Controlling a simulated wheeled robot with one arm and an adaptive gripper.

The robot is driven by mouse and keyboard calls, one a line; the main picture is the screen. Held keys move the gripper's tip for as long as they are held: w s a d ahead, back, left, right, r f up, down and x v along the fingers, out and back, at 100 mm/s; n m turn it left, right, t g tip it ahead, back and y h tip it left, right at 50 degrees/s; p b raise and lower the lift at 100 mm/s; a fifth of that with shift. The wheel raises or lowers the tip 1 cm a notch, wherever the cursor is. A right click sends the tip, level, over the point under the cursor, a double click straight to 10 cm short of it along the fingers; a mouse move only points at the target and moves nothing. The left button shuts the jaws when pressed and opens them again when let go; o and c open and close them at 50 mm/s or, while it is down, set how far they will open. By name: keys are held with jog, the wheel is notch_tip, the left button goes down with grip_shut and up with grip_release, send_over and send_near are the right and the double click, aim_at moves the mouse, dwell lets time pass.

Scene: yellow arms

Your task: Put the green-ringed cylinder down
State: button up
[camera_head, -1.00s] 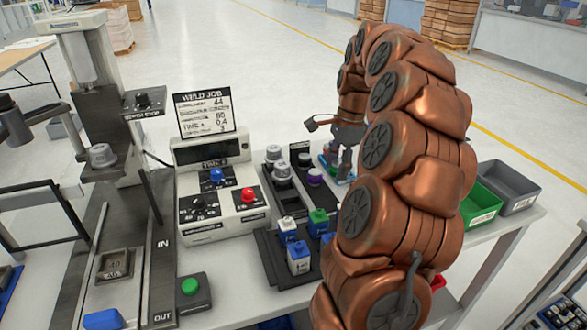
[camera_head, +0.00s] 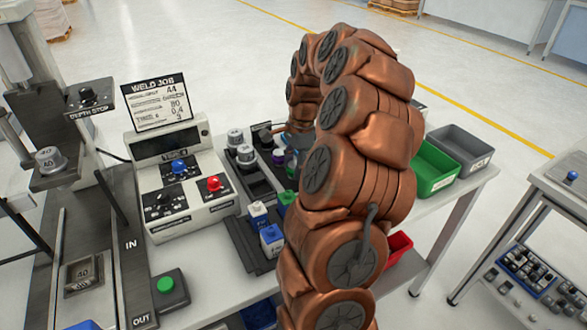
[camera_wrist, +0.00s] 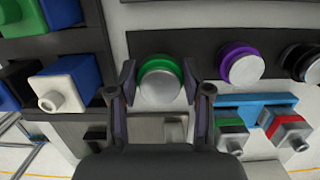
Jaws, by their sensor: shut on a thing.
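The green-ringed cylinder (camera_wrist: 160,84) has a pale silver end and a bright green band. It sits between the two fingers of my gripper (camera_wrist: 159,80) in the wrist view, and the gripper is shut on it. It is over or in the dark tray (camera_wrist: 207,45), in line with the purple-ringed cylinder (camera_wrist: 242,66) to its right. I cannot tell whether its base touches the tray. In the head view my arm hides most of the gripper and the cylinder; the purple-ringed cylinder (camera_head: 278,158) shows just left of them.
Dark cylinders (camera_wrist: 300,61) stand further right along the tray. Blue and white blocks (camera_wrist: 68,82) are close to the left finger. Red- and green-banded pieces (camera_wrist: 287,130) lie at lower right. A green bin (camera_head: 434,170) and a grey bin (camera_head: 462,150) stand at the table's right.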

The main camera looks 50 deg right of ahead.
jog(key=shift+f, duration=0.75)
jog(key=shift+f, duration=0.1)
jog(key=shift+f, duration=0.1)
jog(key=o, duration=1.4)
jog(key=shift+c, duration=0.2)
jog(key=r, duration=0.4)
jog(key=d+r+b, duration=0.1)
jog(key=r, duration=0.7)
jog(key=shift+s+d+r+b, duration=0.1)
jog(key=shift+s+d+b, duration=0.2)
jog(key=shift+d+b, duration=0.05)
jog(key=shift+a, duration=0.1)
